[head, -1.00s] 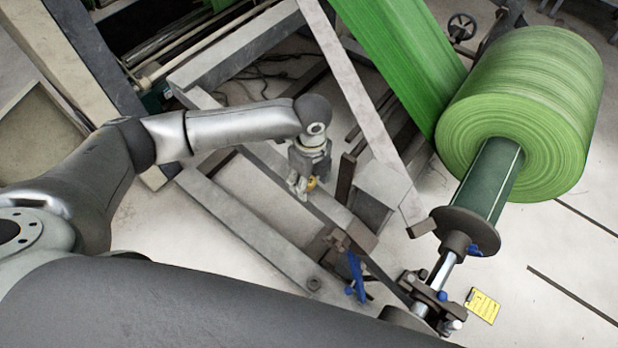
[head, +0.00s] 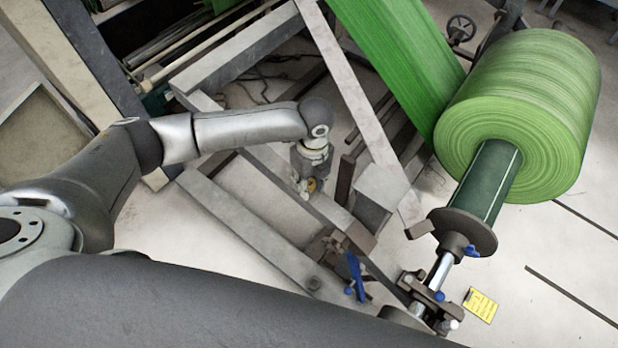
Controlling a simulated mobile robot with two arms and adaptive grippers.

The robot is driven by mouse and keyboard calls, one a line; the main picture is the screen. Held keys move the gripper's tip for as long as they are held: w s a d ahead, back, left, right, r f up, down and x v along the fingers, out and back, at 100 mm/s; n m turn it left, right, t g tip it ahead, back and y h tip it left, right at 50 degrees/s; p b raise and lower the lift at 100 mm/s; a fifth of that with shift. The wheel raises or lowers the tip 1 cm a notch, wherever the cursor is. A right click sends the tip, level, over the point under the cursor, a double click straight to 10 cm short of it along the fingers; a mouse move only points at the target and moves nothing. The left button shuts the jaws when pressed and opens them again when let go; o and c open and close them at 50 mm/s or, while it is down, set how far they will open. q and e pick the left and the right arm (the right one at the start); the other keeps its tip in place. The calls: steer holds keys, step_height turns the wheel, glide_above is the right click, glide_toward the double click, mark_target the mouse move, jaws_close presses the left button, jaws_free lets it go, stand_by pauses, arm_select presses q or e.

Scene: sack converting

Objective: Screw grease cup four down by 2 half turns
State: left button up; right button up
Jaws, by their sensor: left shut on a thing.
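My left gripper (head: 306,184) points down at the grey frame beam in the middle of the head view. It is shut on a small brass-yellow grease cup (head: 312,185), of which only a sliver shows beside the fingers. The rest of the cup is hidden by the gripper, so I cannot tell how far down it sits. My right gripper is not in view.
A green roll (head: 520,110) on a dark green shaft stands at the right, with a green web (head: 395,55) rising from it. A blue-handled clamp (head: 355,275) sits on the frame below the gripper. Grey beams (head: 240,225) surround the gripper. A yellow tag (head: 481,305) lies at lower right.

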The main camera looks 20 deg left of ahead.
arm_select(q)
steer(key=shift+r+m+p, duration=0.2)
steer(key=shift+m+p, duration=0.4)
steer(key=shift+m, duration=0.3)
steer(key=m+p, duration=0.1)
steer(key=m, duration=0.1)
steer(key=shift+d+f+m+g+y, duration=0.1)
steer(key=shift+m+g+y, duration=0.2)
steer(key=shift+g+y, duration=0.1)
steer(key=m+y+p, duration=0.1)
steer(key=m, duration=0.3)
steer(key=shift+f+m, duration=0.1)
steer(key=shift+m, duration=0.2)
steer(key=o, duration=1)
steer(key=v, duration=1.2)
steer(key=shift+w, duration=0.2)
